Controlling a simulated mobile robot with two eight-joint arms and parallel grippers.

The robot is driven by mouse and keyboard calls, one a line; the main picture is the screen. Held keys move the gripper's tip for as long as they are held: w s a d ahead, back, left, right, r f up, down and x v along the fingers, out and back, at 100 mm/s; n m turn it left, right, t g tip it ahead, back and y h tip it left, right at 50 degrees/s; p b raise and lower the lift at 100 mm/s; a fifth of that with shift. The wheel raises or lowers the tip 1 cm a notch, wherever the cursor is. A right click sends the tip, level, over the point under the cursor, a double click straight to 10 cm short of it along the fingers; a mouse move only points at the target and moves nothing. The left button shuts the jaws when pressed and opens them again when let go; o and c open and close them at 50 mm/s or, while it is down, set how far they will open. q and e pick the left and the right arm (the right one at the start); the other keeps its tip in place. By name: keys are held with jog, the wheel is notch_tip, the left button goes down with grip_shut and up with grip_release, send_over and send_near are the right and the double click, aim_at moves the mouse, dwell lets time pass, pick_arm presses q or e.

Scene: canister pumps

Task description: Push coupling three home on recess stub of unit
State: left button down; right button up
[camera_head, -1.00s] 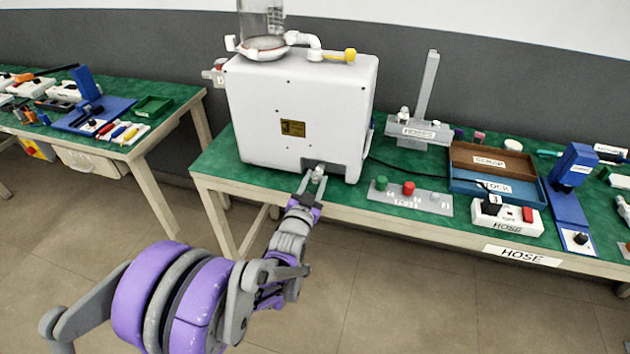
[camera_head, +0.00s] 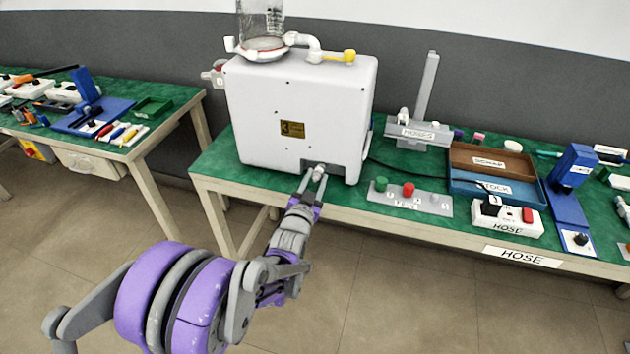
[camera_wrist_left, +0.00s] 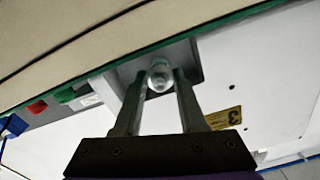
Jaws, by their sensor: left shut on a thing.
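The white unit (camera_head: 290,105) stands on the green bench, with a dark recess (camera_head: 340,168) low on its front right. My left gripper (camera_head: 313,176) reaches up to this recess. It is shut on a small pale coupling (camera_head: 319,172) in front of the recess. In the left wrist view the coupling (camera_wrist_left: 160,77) sits between the two fingertips (camera_wrist_left: 160,85), against the grey recess (camera_wrist_left: 190,60). The stub is hidden behind the coupling, and I cannot tell how far the coupling sits on it. My right gripper is not in view.
A grey plate with green and red pieces (camera_head: 410,197) lies right of the unit. Beyond it are the stock tray (camera_head: 500,189), a white hose block (camera_head: 510,222) and a grey stand (camera_head: 418,132). The bench's front edge (camera_head: 400,234) runs below my left gripper.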

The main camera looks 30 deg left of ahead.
pick_arm(q)
jog(key=shift+w+a, duration=0.1)
jog(key=shift+w, duration=0.4)
dwell(0.4)
jog(key=shift+c, duration=2)
grip_release()
jog(key=v, duration=1)
jog(key=shift+s, duration=0.4)
jog(key=v, duration=1)
